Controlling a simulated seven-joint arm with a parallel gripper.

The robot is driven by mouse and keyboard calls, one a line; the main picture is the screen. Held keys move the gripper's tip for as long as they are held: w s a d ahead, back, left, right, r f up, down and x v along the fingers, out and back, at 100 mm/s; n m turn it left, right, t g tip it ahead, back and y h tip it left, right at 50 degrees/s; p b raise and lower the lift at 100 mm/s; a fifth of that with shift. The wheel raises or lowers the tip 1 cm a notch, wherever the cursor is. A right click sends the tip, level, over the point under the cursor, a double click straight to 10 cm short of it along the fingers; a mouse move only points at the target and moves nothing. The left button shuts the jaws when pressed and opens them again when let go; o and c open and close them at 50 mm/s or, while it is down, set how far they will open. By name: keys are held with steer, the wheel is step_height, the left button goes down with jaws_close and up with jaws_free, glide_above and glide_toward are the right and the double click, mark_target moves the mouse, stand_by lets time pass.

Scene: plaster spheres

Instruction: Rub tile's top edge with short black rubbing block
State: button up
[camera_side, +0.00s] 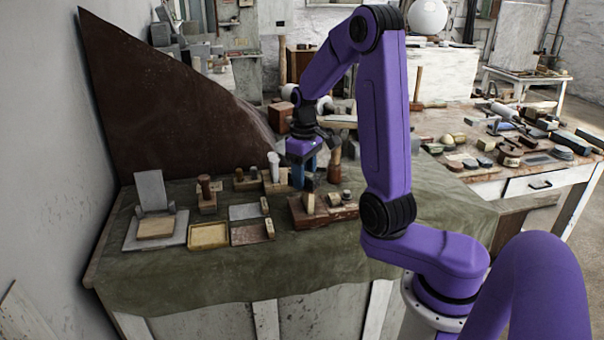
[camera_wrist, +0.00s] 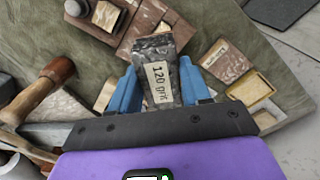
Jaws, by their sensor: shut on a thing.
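My gripper (camera_side: 303,178) is over the back middle of the green-covered bench in the side view. In the wrist view its blue fingers (camera_wrist: 161,88) are shut on a dark, mottled block (camera_wrist: 153,44) with a paper label reading "120 grit". This looks like the black rubbing block. In the side view the block is hard to make out between the fingers. A pale grey tile (camera_side: 151,188) stands upright at the bench's left end, well to the left of my gripper. I cannot pick out the tile in the wrist view.
A tan slab (camera_side: 156,228) lies in front of the tile. A tall brown sheet (camera_side: 165,100) leans behind. The bench's front strip is clear.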

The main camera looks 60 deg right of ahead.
mark_target(317, 177)
steer(key=s, duration=0.3)
steer(key=shift+s, duration=0.4)
steer(key=shift+w+r, duration=0.1)
steer(key=shift+w+r, duration=0.7)
steer(key=shift+w, duration=0.35)
steer(key=shift+w+d+f, duration=0.1)
steer(key=shift+w+d, duration=0.3)
steer(key=shift+d, duration=0.2)
steer(key=shift+w+d+f, duration=0.1)
steer(key=shift+w+d, duration=0.25)
steer(key=shift+d, duration=0.25)
steer(key=shift+f, duration=0.6)
